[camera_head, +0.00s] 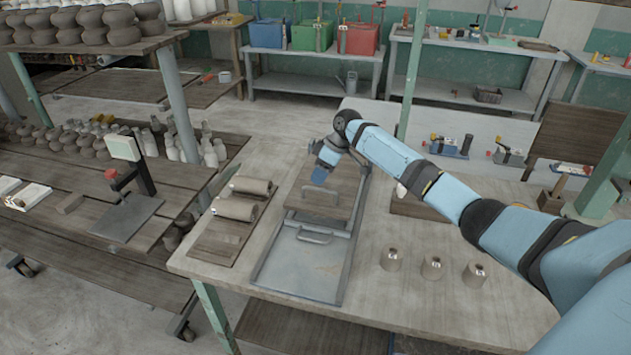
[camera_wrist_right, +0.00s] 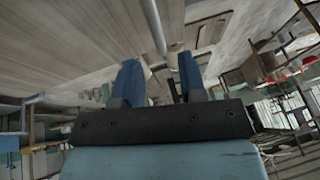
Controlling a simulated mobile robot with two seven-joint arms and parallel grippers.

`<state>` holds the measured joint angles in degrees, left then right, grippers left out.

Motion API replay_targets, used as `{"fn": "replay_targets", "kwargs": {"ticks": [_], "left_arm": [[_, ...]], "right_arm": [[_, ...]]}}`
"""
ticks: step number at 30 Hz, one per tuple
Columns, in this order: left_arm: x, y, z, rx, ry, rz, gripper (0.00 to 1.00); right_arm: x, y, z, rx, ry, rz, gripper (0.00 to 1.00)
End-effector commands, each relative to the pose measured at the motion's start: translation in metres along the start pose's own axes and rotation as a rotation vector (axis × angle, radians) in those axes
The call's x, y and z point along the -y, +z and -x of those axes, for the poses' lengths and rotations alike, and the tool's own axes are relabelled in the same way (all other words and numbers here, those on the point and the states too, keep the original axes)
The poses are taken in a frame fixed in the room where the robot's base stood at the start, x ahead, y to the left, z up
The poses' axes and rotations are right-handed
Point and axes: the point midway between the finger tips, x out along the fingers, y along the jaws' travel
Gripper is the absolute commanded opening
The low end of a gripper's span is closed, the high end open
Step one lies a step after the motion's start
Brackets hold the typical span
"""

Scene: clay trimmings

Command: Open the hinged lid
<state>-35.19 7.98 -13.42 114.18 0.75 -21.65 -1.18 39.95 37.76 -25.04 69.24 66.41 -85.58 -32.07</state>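A low grey metal box (camera_head: 288,268) lies on the table, with a brown board-like lid (camera_head: 345,186) at its far end. A grey bar handle (camera_head: 320,196) is on the brown lid, and a second handle (camera_head: 314,238) is at the near grey section. My right gripper (camera_head: 320,176) is above the brown lid, just beyond its handle. In the right wrist view my right gripper (camera_wrist_right: 161,76) has its two blue fingers apart, with nothing visibly clamped. Whether the fingers touch the handle is unclear. My left gripper is out of view.
The wooden table (camera_head: 400,312) has bare room at the front right. Several small clay cylinders (camera_head: 432,268) stand right of the box. A board with two clay rolls (camera_head: 235,209) lies to its left. A green post (camera_head: 411,75) rises behind.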

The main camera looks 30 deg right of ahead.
Motion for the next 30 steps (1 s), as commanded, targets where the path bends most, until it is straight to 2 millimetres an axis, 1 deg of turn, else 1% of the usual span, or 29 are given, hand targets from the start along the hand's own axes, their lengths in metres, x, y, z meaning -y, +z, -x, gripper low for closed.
{"fn": "replay_targets", "kwargs": {"ticks": [3,7,11,18,23,24,30], "left_arm": [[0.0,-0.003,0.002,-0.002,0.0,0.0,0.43],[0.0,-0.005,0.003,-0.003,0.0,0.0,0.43],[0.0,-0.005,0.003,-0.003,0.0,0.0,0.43],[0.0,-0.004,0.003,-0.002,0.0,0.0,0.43],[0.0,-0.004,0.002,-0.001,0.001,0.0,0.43],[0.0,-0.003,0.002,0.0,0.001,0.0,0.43],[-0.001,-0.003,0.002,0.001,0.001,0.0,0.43]], "right_arm": [[0.001,-0.001,-0.018,-0.001,-0.002,0.0,0.38],[0.0,0.0,-0.03,0.001,-0.001,-0.001,0.38],[0.0,0.0,-0.035,0.0,0.0,0.0,0.38],[0.0,0.0,-0.036,0.0,0.0,0.0,0.38],[0.0,0.0,-0.035,0.0,0.0,0.0,0.01],[0.0,0.0,-0.035,0.0,0.0,0.0,0.0],[0.0,0.0,-0.034,0.0,0.0,0.0,0.0]]}}
